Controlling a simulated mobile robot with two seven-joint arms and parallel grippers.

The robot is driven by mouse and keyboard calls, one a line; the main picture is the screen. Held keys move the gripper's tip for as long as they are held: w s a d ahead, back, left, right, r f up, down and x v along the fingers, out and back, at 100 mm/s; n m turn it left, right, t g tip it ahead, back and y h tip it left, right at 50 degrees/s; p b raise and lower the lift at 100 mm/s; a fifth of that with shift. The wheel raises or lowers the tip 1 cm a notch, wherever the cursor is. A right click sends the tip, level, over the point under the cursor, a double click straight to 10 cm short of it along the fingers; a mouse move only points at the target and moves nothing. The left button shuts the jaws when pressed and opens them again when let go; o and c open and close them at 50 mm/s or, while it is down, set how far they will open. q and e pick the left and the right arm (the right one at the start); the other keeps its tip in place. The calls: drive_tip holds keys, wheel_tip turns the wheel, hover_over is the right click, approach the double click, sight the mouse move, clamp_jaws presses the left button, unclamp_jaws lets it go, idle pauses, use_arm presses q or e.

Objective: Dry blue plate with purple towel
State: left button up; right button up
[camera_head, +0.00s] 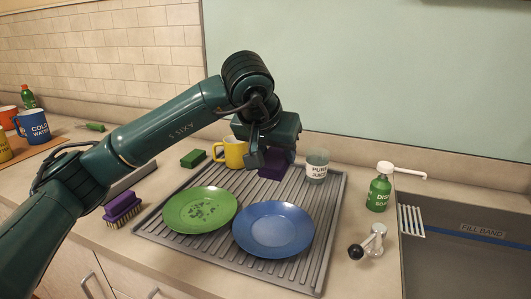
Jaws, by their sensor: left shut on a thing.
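The blue plate (273,229) lies face up on the grey ribbed drying rack (334,210), at its front right. The purple towel (273,166) is a dark bunched shape at the back of the rack, directly under my left gripper (262,152). My left gripper is shut on the towel, behind the blue plate and apart from it. The fingertips are partly hidden by the hand and the cloth. My right gripper is not in view.
A green plate (200,209) with dark marks lies left of the blue plate. A yellow mug (234,154) and a labelled glass (317,166) flank the towel. A soap dispenser (379,192), tap (368,245) and sink (465,265) are right; a purple brush (122,207) is left.

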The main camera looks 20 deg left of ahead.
use_arm(q)
drive_tip(key=shift+w, duration=0.1)
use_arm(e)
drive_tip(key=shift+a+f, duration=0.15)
